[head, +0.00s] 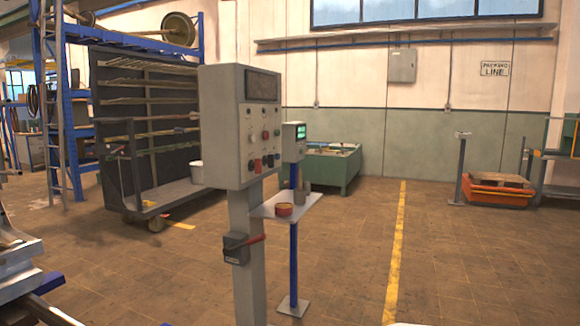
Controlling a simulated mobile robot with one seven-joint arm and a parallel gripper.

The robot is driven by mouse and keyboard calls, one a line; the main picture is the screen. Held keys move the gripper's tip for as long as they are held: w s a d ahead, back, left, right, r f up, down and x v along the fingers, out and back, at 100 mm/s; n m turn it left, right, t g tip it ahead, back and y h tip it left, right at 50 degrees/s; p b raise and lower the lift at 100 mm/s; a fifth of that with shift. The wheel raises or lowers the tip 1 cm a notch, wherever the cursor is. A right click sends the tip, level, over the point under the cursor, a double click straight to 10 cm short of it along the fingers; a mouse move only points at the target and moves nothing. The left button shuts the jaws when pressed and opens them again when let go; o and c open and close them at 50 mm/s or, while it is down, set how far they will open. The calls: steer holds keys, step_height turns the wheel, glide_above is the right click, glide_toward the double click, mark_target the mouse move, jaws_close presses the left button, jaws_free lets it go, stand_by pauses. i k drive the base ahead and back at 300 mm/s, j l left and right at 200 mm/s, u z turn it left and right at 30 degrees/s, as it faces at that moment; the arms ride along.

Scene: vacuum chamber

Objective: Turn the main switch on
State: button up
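A grey control box (240,127) stands on a grey post (246,285) near the middle of the head view. Its front carries a dark display window and rows of small knobs and buttons, some of them red. Lower on the post is a small dark switch box (235,249) with a red lever (252,241). The lever points to the right and slightly upward. A small label under it is too small to read, and so is any on/off mark. My gripper is not in view.
A wheeled rack (150,200) stands at left, with metal equipment (18,275) at the lower left edge.

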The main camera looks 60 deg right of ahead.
mark_target(256, 165)
steer(key=z, duration=1.55)
steer(key=i+l, duration=0.65)
steer(key=l, duration=0.2)
steer(key=i+l+u, duration=0.1)
steer(key=i+l, duration=0.5)
steer(key=l, duration=0.2)
steer(key=i+l, duration=0.3)
steer(key=l, duration=0.15)
steer(key=i+l+u, duration=0.1)
steer(key=i+l, duration=0.2)
steer(key=l, duration=0.15)
steer(key=i+l, duration=0.35)
steer(key=i+j, duration=0.35)
